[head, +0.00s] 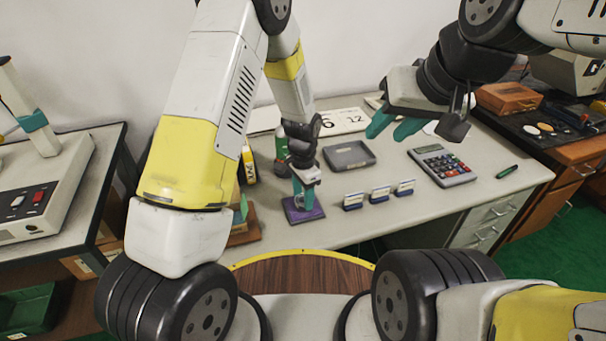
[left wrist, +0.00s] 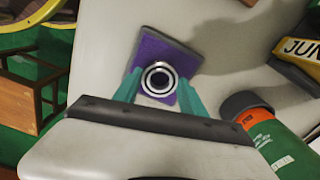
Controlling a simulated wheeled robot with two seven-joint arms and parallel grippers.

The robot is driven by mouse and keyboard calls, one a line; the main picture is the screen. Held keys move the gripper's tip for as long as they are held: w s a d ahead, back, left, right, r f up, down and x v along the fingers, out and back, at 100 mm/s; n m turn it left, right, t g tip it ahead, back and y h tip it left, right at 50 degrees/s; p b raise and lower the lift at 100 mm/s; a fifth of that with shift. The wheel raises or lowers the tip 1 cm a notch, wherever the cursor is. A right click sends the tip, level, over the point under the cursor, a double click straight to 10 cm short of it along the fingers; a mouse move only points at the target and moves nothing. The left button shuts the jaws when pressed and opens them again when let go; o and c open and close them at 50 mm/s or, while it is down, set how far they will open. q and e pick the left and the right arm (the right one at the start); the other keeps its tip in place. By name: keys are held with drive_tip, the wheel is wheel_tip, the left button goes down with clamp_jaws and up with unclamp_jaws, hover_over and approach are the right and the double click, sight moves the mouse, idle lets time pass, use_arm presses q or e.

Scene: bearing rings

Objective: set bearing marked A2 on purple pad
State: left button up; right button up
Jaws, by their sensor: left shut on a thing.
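The purple pad (head: 303,215) lies on the grey desk, near its front left edge. It also shows in the left wrist view (left wrist: 149,48). My left gripper (head: 304,199) points down over the pad. In the left wrist view its teal fingers (left wrist: 158,86) are shut on a shiny bearing ring (left wrist: 158,67) with a dark centre. The ring is over the pad; I cannot tell whether it touches it. No mark on the ring is readable. My right gripper (head: 393,128) is open and empty above the back right of the desk.
Three small cards in blue holders (head: 380,193) stand right of the pad. A grey tray (head: 349,155), a calculator (head: 441,164) and a green marker (head: 507,172) lie farther back or right. A green bottle (left wrist: 272,137) and a yellow-black object (left wrist: 300,50) stand near the left gripper.

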sight(303, 199)
use_arm(q)
drive_tip(key=shift+f, duration=0.55)
drive_tip(key=o, duration=1.6)
wheel_tip(303, 199, up, 8)
drive_tip(key=shift+r, duration=0.1)
drive_tip(key=s+a+r+n+t+h, duration=0.1)
drive_tip(key=s+a+r+n, duration=0.15)
drive_tip(key=r, duration=0.45)
drive_tip(key=s+a+r+n+t, duration=0.1)
drive_tip(key=s+a+r, duration=0.15)
drive_tip(key=r, duration=0.35)
drive_tip(key=s+a+r+n+t+h, duration=0.1)
drive_tip(key=a+r+n, duration=0.1)
drive_tip(key=a+r, duration=0.35)
drive_tip(key=s+a+r+n+t, duration=0.3)
drive_tip(key=s+r+n, duration=0.2)
drive_tip(key=s+r, duration=0.5)
drive_tip(key=s, duration=0.3)
drive_tip(key=shift+s+a+n, duration=0.35)
